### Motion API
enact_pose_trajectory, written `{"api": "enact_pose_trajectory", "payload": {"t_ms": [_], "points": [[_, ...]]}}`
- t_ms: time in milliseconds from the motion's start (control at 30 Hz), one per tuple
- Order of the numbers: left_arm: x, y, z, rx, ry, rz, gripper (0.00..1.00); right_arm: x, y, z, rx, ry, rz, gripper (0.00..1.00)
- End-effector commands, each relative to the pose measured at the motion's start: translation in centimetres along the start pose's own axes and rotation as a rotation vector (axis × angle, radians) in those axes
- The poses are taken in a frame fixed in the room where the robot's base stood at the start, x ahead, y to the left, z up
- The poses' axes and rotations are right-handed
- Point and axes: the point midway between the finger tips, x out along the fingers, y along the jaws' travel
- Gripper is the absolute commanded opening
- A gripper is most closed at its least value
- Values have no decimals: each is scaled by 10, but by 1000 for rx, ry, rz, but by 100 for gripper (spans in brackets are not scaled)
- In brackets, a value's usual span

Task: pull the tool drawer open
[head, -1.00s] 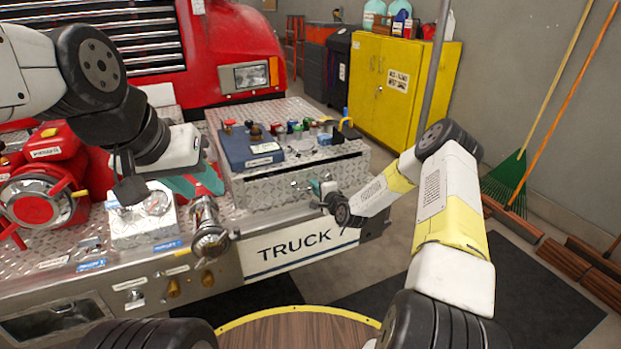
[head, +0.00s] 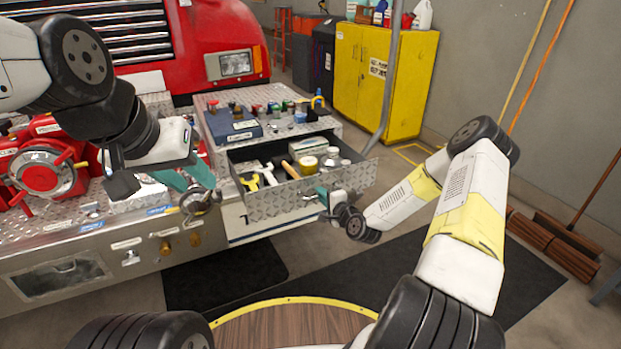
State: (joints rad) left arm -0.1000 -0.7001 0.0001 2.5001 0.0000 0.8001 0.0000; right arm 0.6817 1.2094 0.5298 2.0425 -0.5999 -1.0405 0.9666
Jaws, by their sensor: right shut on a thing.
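The tool drawer (head: 262,208) is a silver diamond-plate drawer in the box on the truck's bumper. It stands pulled out, with its inside in view. Yellow-handled tools, a hammer, a tape roll and cans lie in it. My right gripper (head: 322,197) is at the drawer's front face, shut on its handle, which is mostly hidden by the fingers.
A blue case (head: 232,124) and several small coloured items stand on top of the box. A red pump fitting (head: 42,172) is at the left. A grey pole (head: 388,85) rises behind the drawer's right side. Dark mats (head: 225,275) and open floor lie in front.

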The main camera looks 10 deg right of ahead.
Motion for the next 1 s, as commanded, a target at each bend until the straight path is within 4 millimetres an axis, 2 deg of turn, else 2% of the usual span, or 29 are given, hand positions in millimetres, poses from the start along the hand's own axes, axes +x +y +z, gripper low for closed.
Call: {"api": "enact_pose_trajectory", "payload": {"t_ms": [33, 200, 400, 600, 967, 1000], "points": [[0, 0, 0, 0, 0, 0, 36, -12, 3, 0, 2, 0, 3, 0], [0, 0, 0, 0, 0, 0, 36, -44, 10, 0, 2, 0, 4, 0], [0, 0, 0, 0, 0, 0, 36, -68, 15, 0, 2, -1, 2, 0], [0, 0, 0, 0, 0, 0, 36, -78, 16, 0, 0, -1, 1, 0], [0, 0, 0, 0, 0, 0, 36, -80, 17, 0, 0, -1, 1, 0], [0, 0, 0, 0, 0, 0, 36, -80, 17, 0, 0, -1, 1, 15]]}}
